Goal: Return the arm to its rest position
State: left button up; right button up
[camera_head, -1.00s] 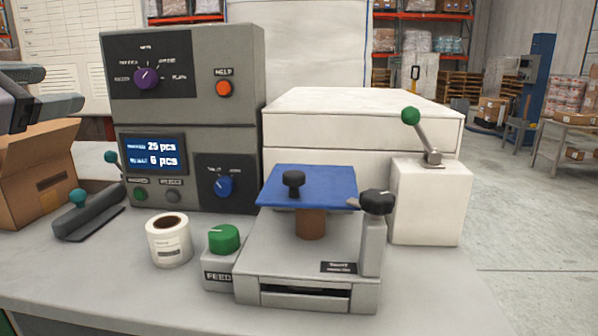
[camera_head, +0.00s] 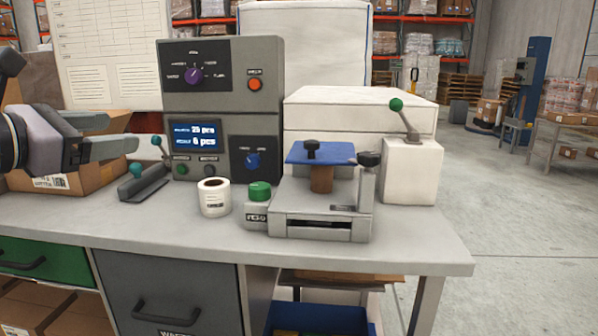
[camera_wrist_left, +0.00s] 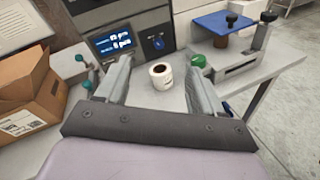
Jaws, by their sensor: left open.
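My left gripper (camera_head: 122,134) comes in from the left in the head view, above the left part of the bench. Its jaws are open and empty. In the left wrist view its two fingers (camera_wrist_left: 155,85) stand apart, with a white label roll (camera_wrist_left: 161,75) seen between them, beyond the fingertips. The roll (camera_head: 214,197) stands upright on the bench in the head view, apart from the gripper. The rest of the arm is mostly cut off by the left edge. My right gripper does not show in either view.
A grey control box (camera_head: 221,108), a feeder with a blue plate (camera_head: 320,152), a green knob (camera_head: 258,191) and a white block with a lever (camera_head: 409,172) stand on the bench (camera_head: 440,253). A cardboard box (camera_head: 90,180) lies below my gripper. Drawers are underneath.

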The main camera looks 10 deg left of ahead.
pick_arm(q)
jog(key=w+d+f+n+g+h, duration=0.1)
jog(key=d+f+n+h, duration=0.7)
jog(key=d+f+h, duration=0.55)
jog(key=s+a+f+n+y, duration=0.1)
jog(key=s+f+n+y, duration=0.2)
jog(key=f+n+y, duration=0.8)
jog(key=s+f+n+y, duration=0.3)
jog(key=f+n+y, duration=0.1)
jog(key=f+n, duration=1.3)
jog(key=s+d+f+n+g, duration=0.4)
jog(key=s+f, duration=0.4)
jog(key=f, duration=0.3)
notch_tip(320, 180, up, 14)
jog(key=s+p, duration=0.2)
jog(key=p, duration=1.6)
jog(key=shift+d+r+g, duration=0.2)
jog(key=shift+d+g, duration=0.05)
jog(key=shift+g, duration=0.05)
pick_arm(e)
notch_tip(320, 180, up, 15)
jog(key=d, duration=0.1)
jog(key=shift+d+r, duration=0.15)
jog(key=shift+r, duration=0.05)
